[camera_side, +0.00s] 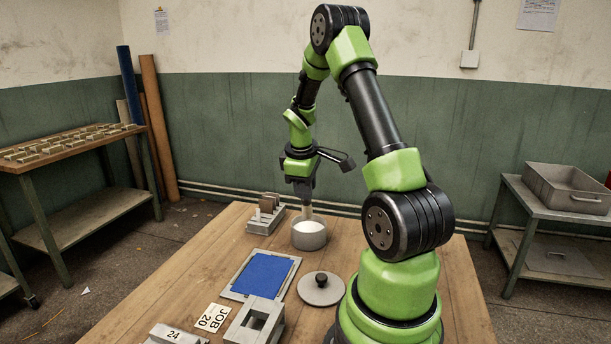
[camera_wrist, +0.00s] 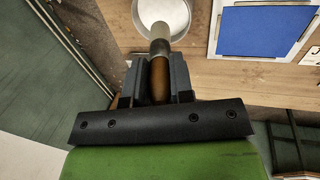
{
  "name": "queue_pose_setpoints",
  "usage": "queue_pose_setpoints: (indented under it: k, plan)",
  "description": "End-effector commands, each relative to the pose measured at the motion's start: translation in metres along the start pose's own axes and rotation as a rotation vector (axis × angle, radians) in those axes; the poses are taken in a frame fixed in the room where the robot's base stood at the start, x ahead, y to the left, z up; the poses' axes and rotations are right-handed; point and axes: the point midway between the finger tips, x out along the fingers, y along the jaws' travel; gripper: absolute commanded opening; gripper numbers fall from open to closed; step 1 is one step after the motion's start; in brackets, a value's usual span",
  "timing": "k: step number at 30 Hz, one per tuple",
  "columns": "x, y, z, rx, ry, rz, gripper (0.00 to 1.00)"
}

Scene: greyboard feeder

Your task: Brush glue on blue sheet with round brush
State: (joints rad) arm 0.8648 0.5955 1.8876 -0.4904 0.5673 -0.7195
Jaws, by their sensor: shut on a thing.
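A blue sheet (camera_side: 263,274) lies flat in a light grey frame (camera_side: 237,294) on the wooden table; it also shows at the upper right of the wrist view (camera_wrist: 262,30). A round metal pot (camera_side: 309,239) holding white glue (camera_side: 309,226) stands behind the sheet, and its white contents show at the top of the wrist view (camera_wrist: 165,12). My gripper (camera_wrist: 160,85) is shut on the round brush (camera_wrist: 159,58), which has a brown handle and a grey metal collar. The brush points down over the pot. Its bristle tip is hidden, so I cannot tell how deep it reaches.
A round lid (camera_side: 321,290) with a dark knob lies right of the sheet. A grey holder with brown blocks (camera_side: 266,210) stands left of the pot. A grey block with a square opening (camera_side: 255,322), a "JOB 20" card (camera_side: 212,318) and a "24" block (camera_side: 174,337) are at the front.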

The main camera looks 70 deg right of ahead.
Motion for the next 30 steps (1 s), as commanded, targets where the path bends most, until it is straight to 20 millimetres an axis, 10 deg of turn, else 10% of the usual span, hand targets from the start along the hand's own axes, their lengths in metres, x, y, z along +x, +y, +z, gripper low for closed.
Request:
queue_pose_setpoints:
  k: [30]
  plan:
    - [0.052, -0.003, 0.0, 0.0, 0.0, -0.001, 0.0]
